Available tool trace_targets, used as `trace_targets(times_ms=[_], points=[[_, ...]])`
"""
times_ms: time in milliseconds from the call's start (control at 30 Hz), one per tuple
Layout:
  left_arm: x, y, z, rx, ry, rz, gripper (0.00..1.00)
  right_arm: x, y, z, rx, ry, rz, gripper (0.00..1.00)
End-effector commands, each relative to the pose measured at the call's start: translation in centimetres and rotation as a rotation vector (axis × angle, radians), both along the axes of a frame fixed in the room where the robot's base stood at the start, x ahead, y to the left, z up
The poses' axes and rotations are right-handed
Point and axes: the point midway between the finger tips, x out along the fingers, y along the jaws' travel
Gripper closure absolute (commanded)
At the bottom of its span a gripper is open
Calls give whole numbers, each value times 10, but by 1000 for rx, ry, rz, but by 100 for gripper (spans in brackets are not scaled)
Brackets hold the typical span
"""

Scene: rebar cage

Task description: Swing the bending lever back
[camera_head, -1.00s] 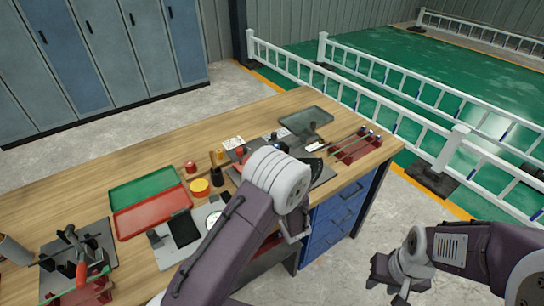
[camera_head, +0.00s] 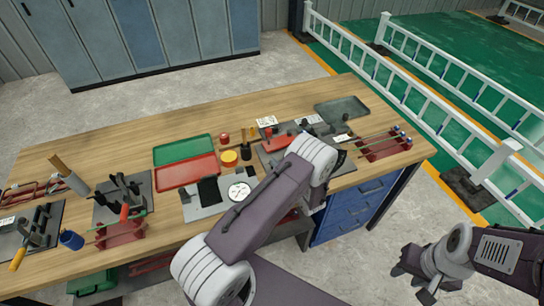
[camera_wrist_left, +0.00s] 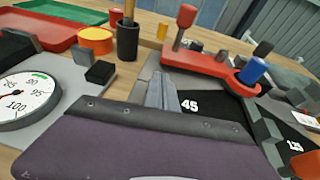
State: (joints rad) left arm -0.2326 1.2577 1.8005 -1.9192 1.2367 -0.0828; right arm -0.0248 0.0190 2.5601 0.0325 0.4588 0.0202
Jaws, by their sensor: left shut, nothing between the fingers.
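The bending lever (camera_wrist_left: 205,70) is a red arm with a red upright knob at one end and a blue cylinder near the other, seen in the left wrist view. It sits on a bending plate with printed angle numbers. In the head view, the red lever (camera_head: 279,141) shows on the grey plate, partly hidden by my left arm. My left gripper (camera_wrist_left: 165,88) is shut and empty, its fingertips short of the lever near the "45" mark. Contact with the plate cannot be told. My right gripper (camera_head: 424,284) hangs off the bench at lower right, its jaw state unclear.
On the workbench (camera_head: 120,150) stand a green tray (camera_head: 183,149), a red tray (camera_head: 186,171), a dial gauge (camera_head: 239,191), a yellow pot (camera_head: 229,157) and a black cup (camera_head: 246,152). A rod rack (camera_head: 385,147) is at the right. Tools stand at the left.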

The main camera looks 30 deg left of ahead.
Motion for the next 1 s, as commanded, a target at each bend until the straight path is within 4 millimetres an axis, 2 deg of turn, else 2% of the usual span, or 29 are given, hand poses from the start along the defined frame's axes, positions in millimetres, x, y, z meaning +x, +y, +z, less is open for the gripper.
trace_targets(times_ms=[100,233,633,833,1000], points=[[10,16,3,-1,-1,3,100,0,0,8,0,0,0,64],[17,25,2,0,-1,1,100,0,0,10,0,0,0,64],[21,29,1,0,0,-1,100,0,0,9,0,0,0,64],[29,45,-2,-1,-3,2,100,0,0,-6,0,0,0,64],[30,48,1,-1,-1,0,100,0,0,-3,0,0,0,64]])
